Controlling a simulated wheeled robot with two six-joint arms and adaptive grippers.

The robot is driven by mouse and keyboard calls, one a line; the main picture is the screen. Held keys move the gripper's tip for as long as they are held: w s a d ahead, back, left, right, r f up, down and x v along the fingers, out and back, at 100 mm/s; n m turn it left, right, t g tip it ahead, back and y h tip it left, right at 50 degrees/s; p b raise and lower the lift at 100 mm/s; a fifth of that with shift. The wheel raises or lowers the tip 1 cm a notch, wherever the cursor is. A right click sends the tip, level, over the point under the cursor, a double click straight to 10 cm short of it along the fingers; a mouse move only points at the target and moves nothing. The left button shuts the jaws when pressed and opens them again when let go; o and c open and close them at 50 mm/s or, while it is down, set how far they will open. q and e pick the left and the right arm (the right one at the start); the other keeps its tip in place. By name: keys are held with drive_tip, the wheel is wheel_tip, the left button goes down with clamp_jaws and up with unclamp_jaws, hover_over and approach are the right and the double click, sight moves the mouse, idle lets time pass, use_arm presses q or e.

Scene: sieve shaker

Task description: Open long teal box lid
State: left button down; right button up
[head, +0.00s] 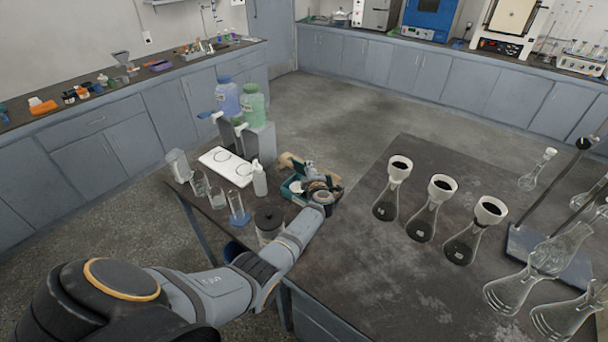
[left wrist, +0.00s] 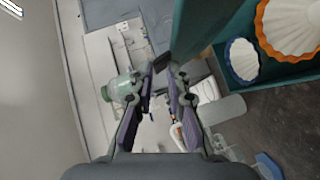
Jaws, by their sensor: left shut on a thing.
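The teal box (head: 291,188) sits near the far right edge of the side table, partly hidden by my left gripper (head: 312,180). In the left wrist view the box (left wrist: 285,74) is open at the right, with scalloped white pieces inside, one edged orange and one edged blue. The teal lid (left wrist: 198,28) shows there as a raised panel, tilted up from the box. My left gripper (left wrist: 168,75) is shut on a dark part at the lid's edge. My right gripper is not in view.
A white bottle (head: 259,180), glass beakers (head: 217,198) and a dark-topped jar (head: 268,218) stand left of the box. Flasks with filter funnels (head: 387,190) stand on the dark bench at right. The dark bench's near surface is clear.

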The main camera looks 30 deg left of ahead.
use_arm(q)
drive_tip(key=w, duration=0.1)
drive_tip(key=w+r+m+g, duration=0.1)
drive_tip(key=w+p, duration=0.1)
drive_tip(key=shift+w+d+r+m+g+h, duration=0.1)
drive_tip(key=shift+w+r+m+g+h, duration=0.05)
drive_tip(key=shift+r+m+g+h, duration=0.2)
drive_tip(key=c, duration=2)
unclamp_jaws()
drive_tip(key=shift+w+f+g, duration=0.1)
drive_tip(key=shift+f+g, duration=0.1)
drive_tip(key=shift+g, duration=0.05)
drive_tip(key=o, duration=0.5)
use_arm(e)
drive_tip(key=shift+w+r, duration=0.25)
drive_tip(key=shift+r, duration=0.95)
use_arm(q)
drive_tip(key=v, duration=1.2)
